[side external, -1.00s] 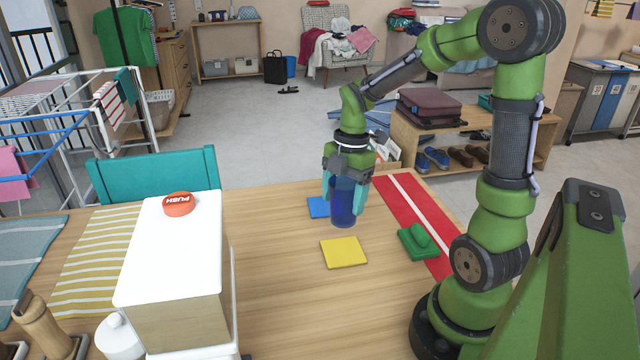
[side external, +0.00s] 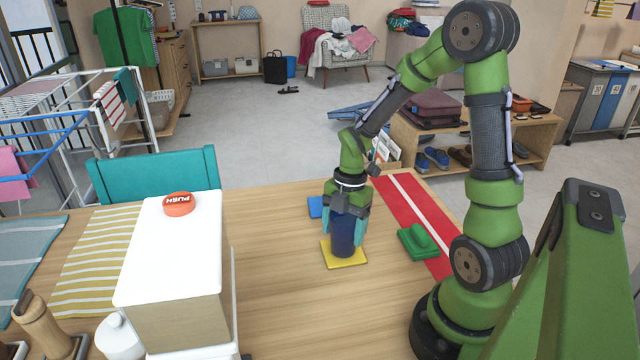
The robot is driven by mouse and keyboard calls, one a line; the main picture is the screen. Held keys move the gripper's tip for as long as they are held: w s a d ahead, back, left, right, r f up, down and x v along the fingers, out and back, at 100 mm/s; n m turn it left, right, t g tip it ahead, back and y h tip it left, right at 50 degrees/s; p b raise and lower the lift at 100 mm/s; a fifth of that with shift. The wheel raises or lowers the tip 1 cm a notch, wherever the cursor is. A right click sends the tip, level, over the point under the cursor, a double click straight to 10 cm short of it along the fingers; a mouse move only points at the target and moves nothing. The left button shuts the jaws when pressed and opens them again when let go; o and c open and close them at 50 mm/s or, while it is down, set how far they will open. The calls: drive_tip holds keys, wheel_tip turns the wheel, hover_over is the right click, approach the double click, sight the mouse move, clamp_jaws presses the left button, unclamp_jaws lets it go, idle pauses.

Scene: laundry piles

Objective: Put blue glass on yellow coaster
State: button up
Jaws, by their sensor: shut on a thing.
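The blue glass (side external: 343,238) is upright, with its base over the yellow coaster (side external: 343,262). It looks to be resting on the coaster or just above it; I cannot tell which. My gripper (side external: 344,236) points down and is shut on the glass, with a teal finger on each side. The front, left and right edges of the yellow coaster show around the glass base. The glass's upper part is partly hidden by my gripper.
A blue coaster (side external: 315,207) lies behind, partly covered by my gripper. A white-topped box with a red button (side external: 178,204) stands at the left. The table's front middle is clear.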

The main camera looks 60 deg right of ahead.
drive_tip(key=shift+f, duration=0.15)
drive_tip(key=o, duration=1.2)
drive_tip(key=shift+c, duration=0.2)
wheel_tip(320, 180, up, 12)
drive_tip(key=d, duration=0.2)
drive_tip(key=s+a+r+m+t, duration=0.2)
drive_tip(key=a+m, duration=0.5)
drive_tip(key=m, duration=0.4)
drive_tip(key=s+a+r+m+t, duration=0.3)
drive_tip(key=a+r+m+t, duration=0.2)
drive_tip(key=m, duration=0.5)
drive_tip(key=shift+a+r+m, duration=0.4)
drive_tip(key=shift+a, duration=0.75)
